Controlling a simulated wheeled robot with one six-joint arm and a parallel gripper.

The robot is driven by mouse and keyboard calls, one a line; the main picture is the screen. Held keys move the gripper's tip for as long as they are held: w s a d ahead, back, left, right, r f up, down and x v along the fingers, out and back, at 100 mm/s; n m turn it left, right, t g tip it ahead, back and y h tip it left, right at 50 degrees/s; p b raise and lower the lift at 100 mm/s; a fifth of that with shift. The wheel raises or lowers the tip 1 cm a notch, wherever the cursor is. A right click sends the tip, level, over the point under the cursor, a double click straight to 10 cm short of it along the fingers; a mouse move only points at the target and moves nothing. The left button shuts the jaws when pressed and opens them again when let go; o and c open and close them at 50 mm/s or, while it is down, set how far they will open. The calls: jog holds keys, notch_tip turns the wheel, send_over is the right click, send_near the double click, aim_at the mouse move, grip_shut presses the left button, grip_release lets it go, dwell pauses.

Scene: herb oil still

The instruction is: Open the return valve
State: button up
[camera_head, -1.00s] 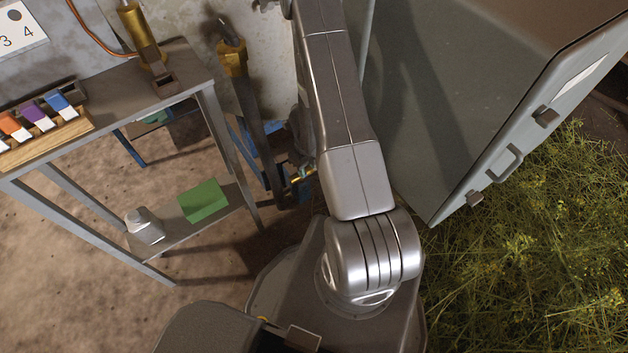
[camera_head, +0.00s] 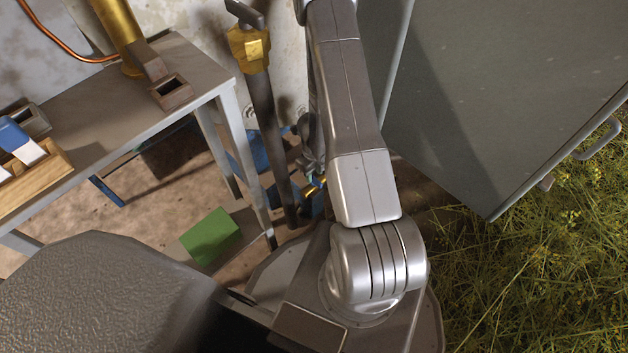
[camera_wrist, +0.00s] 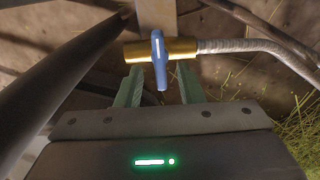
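A brass valve (camera_wrist: 178,49) with a blue lever (camera_wrist: 157,52) is at the top middle of the wrist view. A grey braided hose (camera_wrist: 250,47) runs from its right end. The lever lies across the brass body and points down towards my gripper. My gripper (camera_wrist: 158,76) is open, with one greenish finger on each side of the lever and gaps between. In the head view a small brass piece (camera_head: 313,189) shows low beside a dark pipe; my arm hides most of the gripper area there.
A dark upright pipe with a brass fitting (camera_head: 249,46) and grey lever stands left of my arm. A metal table (camera_head: 110,120) stands at left, a green block (camera_head: 210,236) below it. A large grey cabinet (camera_head: 490,90) stands at right, with grass (camera_head: 540,250) in front.

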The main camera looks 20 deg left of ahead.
jog(key=shift+f+b, duration=0.65)
jog(key=shift+f, duration=0.4)
grip_shut()
